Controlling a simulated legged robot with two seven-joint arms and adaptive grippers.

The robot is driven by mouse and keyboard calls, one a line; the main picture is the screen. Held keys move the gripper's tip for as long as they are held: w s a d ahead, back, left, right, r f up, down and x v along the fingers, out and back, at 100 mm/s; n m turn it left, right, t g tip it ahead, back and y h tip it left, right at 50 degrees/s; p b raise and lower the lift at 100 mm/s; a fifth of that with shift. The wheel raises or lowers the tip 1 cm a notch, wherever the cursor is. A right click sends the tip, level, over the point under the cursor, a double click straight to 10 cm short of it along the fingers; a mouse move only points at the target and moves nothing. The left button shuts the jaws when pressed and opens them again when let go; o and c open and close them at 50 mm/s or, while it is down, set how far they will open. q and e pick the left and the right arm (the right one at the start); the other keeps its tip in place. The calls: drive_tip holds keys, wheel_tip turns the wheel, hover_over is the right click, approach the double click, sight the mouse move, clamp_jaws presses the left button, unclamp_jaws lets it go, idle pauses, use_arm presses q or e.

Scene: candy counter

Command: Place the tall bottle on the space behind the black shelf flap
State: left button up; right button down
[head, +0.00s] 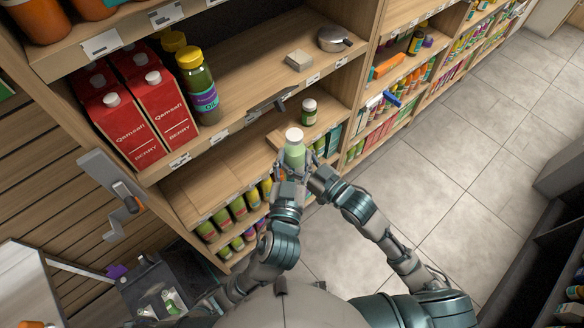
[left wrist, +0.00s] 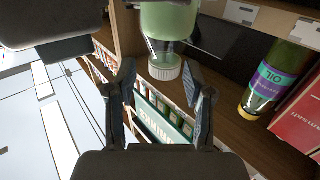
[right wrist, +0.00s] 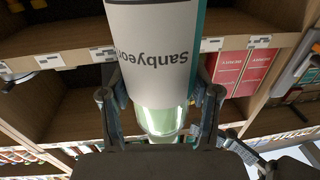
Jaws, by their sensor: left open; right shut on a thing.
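The tall bottle, pale green with a white cap (head: 294,150), is in front of the shelves in the head view. My right gripper (head: 314,177) is shut on it; in the right wrist view, its printed label (right wrist: 155,45) shows between the fingers. My left gripper (head: 288,180) is open, close to the bottle. In the left wrist view, the white cap (left wrist: 165,67) shows beyond the open fingertips (left wrist: 163,90); contact is unclear. The black shelf flap (head: 270,103) is at the shelf's front edge, behind the bottle; it also appears as a dark panel in the left wrist view (left wrist: 222,40).
The upper shelf (head: 245,85) has free room between the oil bottle (head: 197,85) and a small box (head: 299,60). A grey pan (head: 334,39) stands farther right. Red cartons (head: 120,120) stand left. A small white-capped bottle (head: 309,111) stands on the lower shelf.

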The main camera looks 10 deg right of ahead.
sight(299, 131)
use_arm(q)
drive_tip(key=x, duration=0.8)
drive_tip(key=shift+w+d+f, duration=0.1)
drive_tip(key=shift+w+d, duration=0.05)
drive_tip(key=shift+w, duration=0.1)
use_arm(e)
drive_tip(key=shift+r, duration=0.2)
use_arm(q)
drive_tip(key=shift+d, duration=0.1)
clamp_jaws()
use_arm(e)
drive_tip(key=shift+a, duration=0.1)
use_arm(q)
drive_tip(key=shift+s, duration=0.1)
use_arm(e)
drive_tip(key=c, duration=0.5)
unclamp_jaws()
drive_tip(key=shift+c, duration=0.2)
drive_tip(key=o, duration=0.4)
drive_tip(key=shift+c, duration=0.2)
drive_tip(key=shift+f, duration=0.25)
